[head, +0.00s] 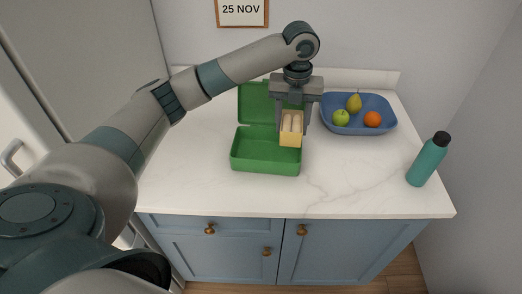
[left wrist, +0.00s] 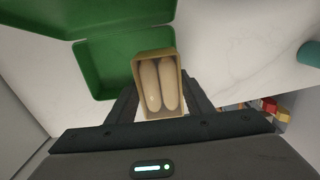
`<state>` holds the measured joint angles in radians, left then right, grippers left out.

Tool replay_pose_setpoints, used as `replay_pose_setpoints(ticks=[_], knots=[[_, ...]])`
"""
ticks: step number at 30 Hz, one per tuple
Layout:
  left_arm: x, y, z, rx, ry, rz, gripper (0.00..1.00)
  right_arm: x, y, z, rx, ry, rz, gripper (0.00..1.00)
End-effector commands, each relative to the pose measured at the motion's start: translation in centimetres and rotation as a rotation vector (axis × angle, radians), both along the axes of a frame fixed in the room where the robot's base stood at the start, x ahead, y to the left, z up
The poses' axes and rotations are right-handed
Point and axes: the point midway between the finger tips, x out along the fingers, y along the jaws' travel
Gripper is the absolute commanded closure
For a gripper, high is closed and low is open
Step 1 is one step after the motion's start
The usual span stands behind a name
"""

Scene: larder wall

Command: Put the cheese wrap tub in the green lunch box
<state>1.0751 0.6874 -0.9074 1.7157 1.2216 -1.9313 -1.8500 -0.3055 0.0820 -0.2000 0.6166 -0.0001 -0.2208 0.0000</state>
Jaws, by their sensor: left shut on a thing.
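The cheese wrap tub (head: 291,139) is a small yellowish open box with two pale wraps standing in it. My left gripper (head: 292,122) is shut on it and holds it over the right part of the green lunch box (head: 262,163). The lunch box is open, with its lid (head: 255,103) raised at the back. In the left wrist view the tub (left wrist: 148,110) sits between my fingers, and the lunch box (left wrist: 100,75) shows behind it to the left. I cannot tell how high the tub is above the box floor. My right gripper is not in view.
A blue bowl (head: 385,127) with a green apple, a pear and an orange stands right of the lunch box. A teal bottle (head: 427,163) stands near the counter's right edge. The front of the white counter (head: 340,190) is clear.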

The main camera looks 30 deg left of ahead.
Motion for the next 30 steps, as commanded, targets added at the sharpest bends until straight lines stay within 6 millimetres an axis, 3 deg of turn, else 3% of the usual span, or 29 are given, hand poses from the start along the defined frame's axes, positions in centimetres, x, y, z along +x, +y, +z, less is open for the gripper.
replay_pose_setpoints(ticks=[6,18,30], knots=[[-1.2,2.8,-1.5,0.003,0.005,0.004,0.8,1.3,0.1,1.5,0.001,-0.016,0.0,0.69],[-3.8,9.3,-5.7,0.002,0.003,0.004,0.8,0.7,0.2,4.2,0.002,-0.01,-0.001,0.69],[-4.2,10.4,-6.7,0.0,0.0,0.0,0.8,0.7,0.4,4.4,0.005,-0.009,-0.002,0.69]])
